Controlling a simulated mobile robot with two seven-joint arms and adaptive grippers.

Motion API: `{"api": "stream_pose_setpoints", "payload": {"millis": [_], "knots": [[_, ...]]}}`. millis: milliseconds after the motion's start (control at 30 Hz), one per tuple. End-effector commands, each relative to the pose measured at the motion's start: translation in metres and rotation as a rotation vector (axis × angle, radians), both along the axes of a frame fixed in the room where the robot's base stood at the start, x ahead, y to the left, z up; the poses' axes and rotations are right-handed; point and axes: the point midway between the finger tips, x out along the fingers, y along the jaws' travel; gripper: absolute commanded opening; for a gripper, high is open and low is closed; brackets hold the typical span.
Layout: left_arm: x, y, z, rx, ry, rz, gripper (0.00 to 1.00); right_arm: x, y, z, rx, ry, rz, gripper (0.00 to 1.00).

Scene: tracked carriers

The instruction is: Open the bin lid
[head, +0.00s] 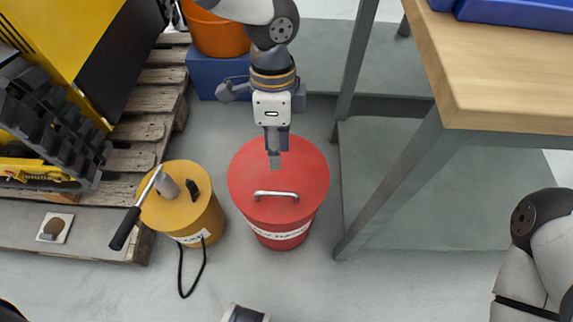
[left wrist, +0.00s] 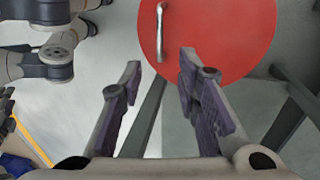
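The red bin (head: 281,232) stands upright on the floor in the middle of the head view, with a white label on its front. Its round red lid (head: 255,172) lies flat on top, closed, with a metal bar handle (head: 275,194) across it. The lid (left wrist: 235,40) and handle (left wrist: 159,32) also show in the left wrist view. My left gripper (head: 275,160) points down over the rear of the lid, behind the handle. Its fingers (left wrist: 160,68) are spread and empty, and the handle is not between them.
A yellow canister (head: 206,222) with a lever and black hose stands left of the bin. A wooden-topped workbench (head: 500,75) with grey legs is on the right. Pallets (head: 150,120) and a blue box with an orange tub (head: 218,38) are behind and left.

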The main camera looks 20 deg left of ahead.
Motion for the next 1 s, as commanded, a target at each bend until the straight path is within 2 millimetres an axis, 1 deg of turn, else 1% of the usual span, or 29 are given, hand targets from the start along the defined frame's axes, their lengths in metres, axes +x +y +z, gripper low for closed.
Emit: {"api": "stream_pose_setpoints", "payload": {"millis": [67, 133, 300, 400, 533, 667, 900, 933, 967, 1000], "knots": [[0.003, 0.002, -0.003, 0.009, -0.006, -0.01, 0.3, -0.001, 0.0, -0.002, 0.0, 0.004, 0.0, 0.4], [0.0, 0.002, -0.014, 0.01, -0.003, -0.01, 0.3, -0.002, 0.0, -0.003, 0.0, 0.007, 0.0, 0.4], [-0.01, -0.001, -0.059, 0.01, 0.001, -0.008, 0.3, -0.005, 0.0, -0.012, 0.0, 0.018, 0.0, 0.4], [-0.014, -0.002, -0.083, 0.009, -0.001, -0.008, 0.3, -0.006, 0.0, -0.016, 0.0, 0.023, 0.0, 0.4], [-0.019, -0.004, -0.105, 0.008, -0.002, -0.008, 0.3, -0.007, 0.0, -0.02, 0.0, 0.028, 0.0, 0.4], [-0.02, -0.005, -0.114, 0.008, -0.004, -0.006, 0.3, -0.008, 0.0, -0.022, 0.0, 0.029, 0.0, 0.4], [-0.02, -0.005, -0.115, 0.009, -0.006, -0.006, 0.3, -0.008, 0.0, -0.021, 0.0, 0.029, 0.0, 0.4], [-0.02, -0.005, -0.115, 0.009, -0.006, -0.006, 0.28, -0.008, 0.0, -0.021, 0.0, 0.029, 0.0, 0.4], [-0.02, -0.005, -0.115, 0.009, -0.006, -0.006, 0.21, -0.008, 0.0, -0.021, 0.0, 0.029, 0.0, 0.4], [-0.02, -0.004, -0.115, 0.009, -0.005, -0.006, 0.12, -0.008, 0.0, -0.021, 0.0, 0.029, 0.0, 0.4]]}}
